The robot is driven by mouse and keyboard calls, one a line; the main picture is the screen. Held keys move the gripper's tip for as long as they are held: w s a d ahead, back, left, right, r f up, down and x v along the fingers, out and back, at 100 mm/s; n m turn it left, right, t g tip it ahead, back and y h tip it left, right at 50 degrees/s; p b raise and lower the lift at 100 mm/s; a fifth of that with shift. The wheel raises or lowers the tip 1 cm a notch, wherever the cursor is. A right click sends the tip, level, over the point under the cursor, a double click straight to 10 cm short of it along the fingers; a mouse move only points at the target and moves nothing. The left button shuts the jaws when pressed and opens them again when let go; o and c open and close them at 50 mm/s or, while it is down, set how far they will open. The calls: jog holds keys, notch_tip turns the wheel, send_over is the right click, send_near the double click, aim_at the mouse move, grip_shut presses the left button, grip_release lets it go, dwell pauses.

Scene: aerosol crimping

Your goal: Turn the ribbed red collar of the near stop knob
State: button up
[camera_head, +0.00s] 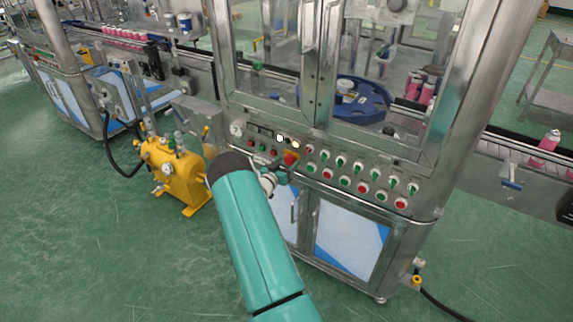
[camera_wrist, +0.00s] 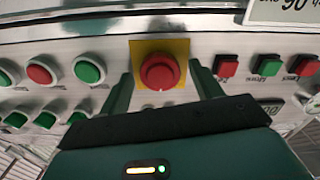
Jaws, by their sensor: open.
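The red stop knob (camera_wrist: 160,72) sits on a yellow square plate (camera_wrist: 142,47) on the control panel. Its round red face fills the middle of the wrist view; ribs on its collar are too small to make out. In the head view the knob (camera_head: 290,158) shows just above my gripper (camera_head: 283,174). In the wrist view my gripper (camera_wrist: 161,76) is open, one finger on each side of the knob's lower part. Gaps show between the fingers and the knob, and nothing is held. How far the fingertips are from the panel is hard to tell.
Red and green buttons (camera_wrist: 88,70) line the panel on the left in the wrist view, and square red and green buttons (camera_wrist: 268,65) on the right. In the head view, a yellow pump unit (camera_head: 172,175) stands left of my arm. Glass doors (camera_head: 290,60) rise above the panel.

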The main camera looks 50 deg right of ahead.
jog(key=shift+c, duration=0.5)
jog(key=c, duration=0.9)
